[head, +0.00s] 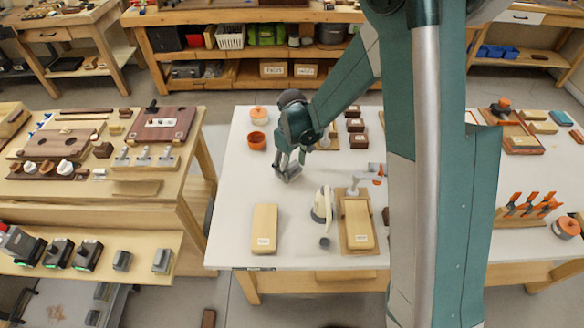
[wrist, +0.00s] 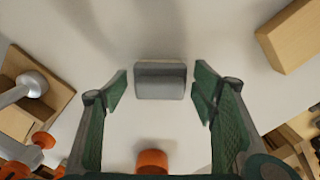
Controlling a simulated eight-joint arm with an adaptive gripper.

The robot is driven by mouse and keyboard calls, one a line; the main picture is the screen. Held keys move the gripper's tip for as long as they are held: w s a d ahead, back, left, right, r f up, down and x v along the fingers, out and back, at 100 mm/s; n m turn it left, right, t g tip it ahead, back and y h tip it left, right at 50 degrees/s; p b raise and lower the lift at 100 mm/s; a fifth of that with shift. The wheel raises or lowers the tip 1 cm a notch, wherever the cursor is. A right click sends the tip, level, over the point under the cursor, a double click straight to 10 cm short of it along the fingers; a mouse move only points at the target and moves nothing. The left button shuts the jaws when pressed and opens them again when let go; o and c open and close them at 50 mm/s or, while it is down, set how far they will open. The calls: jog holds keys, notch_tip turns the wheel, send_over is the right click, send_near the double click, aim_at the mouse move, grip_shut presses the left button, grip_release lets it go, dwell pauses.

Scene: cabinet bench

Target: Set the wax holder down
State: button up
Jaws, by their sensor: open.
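A small grey block with a rounded ridge, which I take to be the wax holder (wrist: 160,82), lies on the white table in the wrist view. It also shows under my gripper in the head view (head: 291,172). My gripper (head: 287,168) points down over the left part of the table. In the wrist view its two green fingers (wrist: 160,88) stand apart, one on each side of the grey block, with a visible gap at both sides. I see no finger touching it.
A wooden block (head: 264,229) lies toward the table's front edge. A white and dark tool (head: 322,205) and a wooden board (head: 357,222) stand to its right. My arm hides part of the table's right side.

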aim_at(292, 165)
jog(key=shift+r, duration=0.15)
notch_tip(292, 165, up, 12)
jog(key=p, duration=0.1)
jog(key=shift+p, duration=0.35)
dwell(1.0)
jog(key=s+d+r+m+t, duration=0.2)
jog(key=s+d+r, duration=0.35)
jog(key=r, duration=0.25)
jog(key=s+d+r+m+t, duration=0.1)
jog(key=s+d+r+m, duration=0.1)
jog(key=s+d+r, duration=0.4)
jog(key=s+d+r+m+t, duration=0.2)
jog(key=s+d, duration=0.3)
jog(key=s, duration=0.3)
jog(key=s+d+r+m+t, duration=0.2)
jog(key=s+d+r+m, duration=0.1)
jog(key=s+d, duration=0.2)
jog(key=s, duration=0.2)
jog(key=shift+s+d+r, duration=0.2)
jog(key=shift+s+d, duration=0.05)
jog(key=shift+s, duration=0.1)
